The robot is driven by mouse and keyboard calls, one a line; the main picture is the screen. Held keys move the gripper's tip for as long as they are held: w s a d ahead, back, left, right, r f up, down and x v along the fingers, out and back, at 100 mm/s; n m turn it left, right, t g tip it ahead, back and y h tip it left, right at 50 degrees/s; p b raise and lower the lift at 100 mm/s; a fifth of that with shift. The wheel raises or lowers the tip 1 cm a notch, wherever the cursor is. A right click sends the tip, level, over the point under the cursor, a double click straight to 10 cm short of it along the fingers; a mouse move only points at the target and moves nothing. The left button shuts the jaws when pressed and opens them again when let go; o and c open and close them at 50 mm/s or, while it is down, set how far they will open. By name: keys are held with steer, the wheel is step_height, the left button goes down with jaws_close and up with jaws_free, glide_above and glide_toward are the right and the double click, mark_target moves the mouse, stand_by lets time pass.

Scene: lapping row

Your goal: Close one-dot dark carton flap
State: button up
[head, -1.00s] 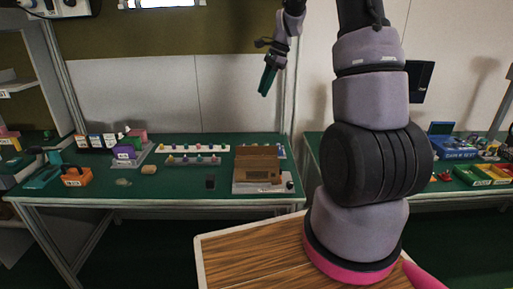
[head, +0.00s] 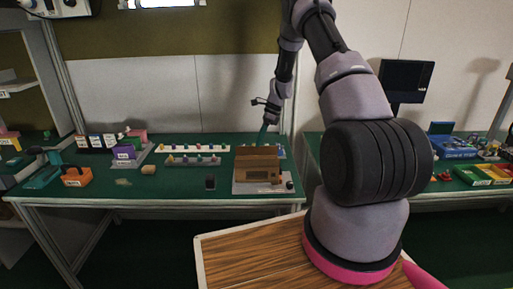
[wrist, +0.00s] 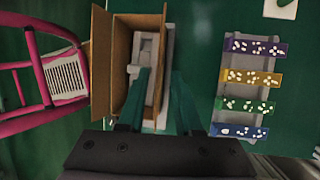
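A brown carton (head: 262,174) stands on a light grey base at the right end of the green bench, with a brown panel raised along its top. In the wrist view the carton (wrist: 124,20) is open from above. A brown flap (wrist: 101,60) stands out along its left side, and a grey-white object (wrist: 146,55) lies inside. No dot mark is readable. My gripper (head: 263,136) is above and behind the carton.
A pink wire frame (wrist: 35,75) is left of the carton in the wrist view. Several coloured dotted strips (wrist: 250,77) lie to the right.

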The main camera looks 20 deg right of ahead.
mark_target(256, 150)
steer(key=shift+x, duration=1.75)
jaws_close()
